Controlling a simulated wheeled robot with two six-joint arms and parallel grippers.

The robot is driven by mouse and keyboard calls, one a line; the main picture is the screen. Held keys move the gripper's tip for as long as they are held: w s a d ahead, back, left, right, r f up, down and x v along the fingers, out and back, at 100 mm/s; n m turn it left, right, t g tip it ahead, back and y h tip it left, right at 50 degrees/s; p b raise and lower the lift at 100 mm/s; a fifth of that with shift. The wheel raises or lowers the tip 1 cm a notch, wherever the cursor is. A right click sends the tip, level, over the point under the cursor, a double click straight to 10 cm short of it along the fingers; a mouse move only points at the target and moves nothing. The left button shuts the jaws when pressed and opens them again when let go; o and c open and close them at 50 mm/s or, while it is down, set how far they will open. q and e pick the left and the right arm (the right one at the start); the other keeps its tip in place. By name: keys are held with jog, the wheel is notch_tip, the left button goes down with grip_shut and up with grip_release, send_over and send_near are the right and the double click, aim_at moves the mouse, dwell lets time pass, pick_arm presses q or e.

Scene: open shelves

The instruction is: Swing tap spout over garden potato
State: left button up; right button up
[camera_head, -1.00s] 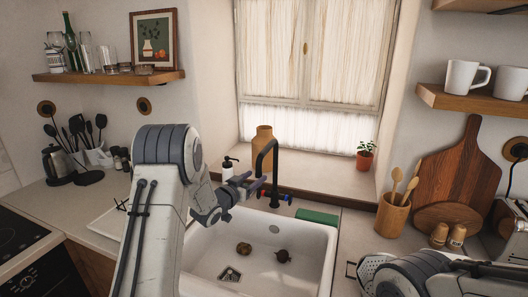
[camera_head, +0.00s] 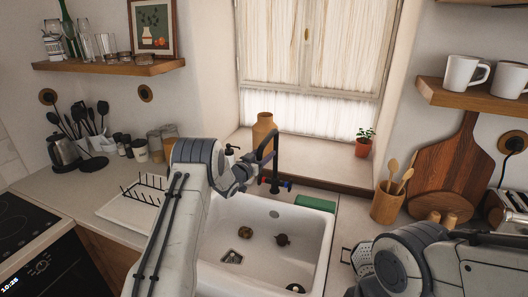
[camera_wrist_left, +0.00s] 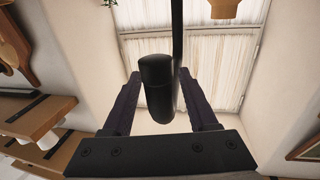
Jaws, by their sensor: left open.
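The black tap (camera_head: 275,165) stands behind the white sink (camera_head: 322,262), its spout bent forward and left. My left gripper (camera_head: 265,158) is at the spout, in front of the tap's upright pipe. In the left wrist view the spout's dark round end (camera_wrist_left: 157,85) lies between the two open fingers (camera_wrist_left: 158,74). I cannot tell whether either finger touches it. I cannot tell which is the garden potato. My right gripper is out of view.
A green sponge (camera_head: 315,203) lies on the sink's back rim. A dish rack (camera_head: 140,195) is left of the sink. A wooden utensil pot (camera_head: 387,203) stands at right.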

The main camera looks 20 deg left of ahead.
pick_arm(q)
grip_shut()
dwell(1.5)
